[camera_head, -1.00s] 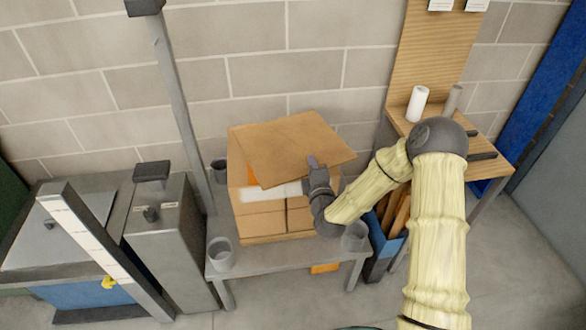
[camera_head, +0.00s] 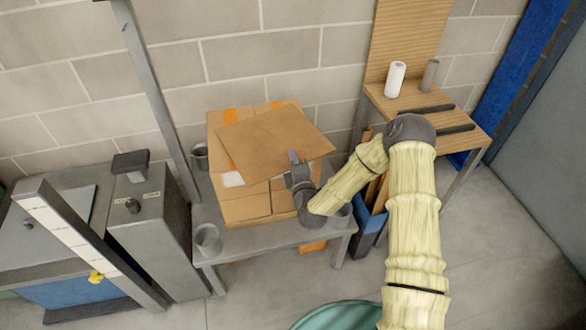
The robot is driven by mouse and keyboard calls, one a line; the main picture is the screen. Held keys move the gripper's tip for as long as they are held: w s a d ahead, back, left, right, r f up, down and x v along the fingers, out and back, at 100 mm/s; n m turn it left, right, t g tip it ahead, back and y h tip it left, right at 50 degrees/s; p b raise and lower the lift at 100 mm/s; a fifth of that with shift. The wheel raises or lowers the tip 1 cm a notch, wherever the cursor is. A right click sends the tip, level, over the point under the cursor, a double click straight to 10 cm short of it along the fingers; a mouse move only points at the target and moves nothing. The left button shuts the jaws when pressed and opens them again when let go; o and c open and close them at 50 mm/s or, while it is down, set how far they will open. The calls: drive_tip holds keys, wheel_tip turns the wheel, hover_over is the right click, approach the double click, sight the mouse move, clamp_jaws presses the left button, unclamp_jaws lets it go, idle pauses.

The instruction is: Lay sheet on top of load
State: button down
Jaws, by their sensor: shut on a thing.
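A brown cardboard sheet (camera_head: 272,142) is over the stacked load of cardboard boxes (camera_head: 246,209), turned at an angle to it. Its right corner sticks out past the load's right side. Box tops with orange tape show behind and left of it. I cannot tell whether the sheet touches the load. My gripper (camera_head: 295,166) is shut on the sheet's front right edge; its fingertips are partly hidden. The load stands on a grey table (camera_head: 270,238).
Grey cups (camera_head: 208,239) stand at the table's corners. A grey post (camera_head: 158,95) rises behind left, beside a grey cabinet (camera_head: 160,225). A wooden bench (camera_head: 430,112) with a white roll (camera_head: 395,78) is at right. A blue bin (camera_head: 368,230) stands between. A green rounded thing (camera_head: 335,316) shows at the bottom.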

wheel_tip(320, 180, down, 4)
drive_tip(key=shift+f, duration=0.2)
drive_tip(key=c, duration=1.6)
unclamp_jaws()
drive_tip(key=shift+d, duration=0.1)
drive_tip(key=b+v, duration=0.1)
drive_tip(key=v, duration=1.1)
drive_tip(key=shift+r, duration=0.15)
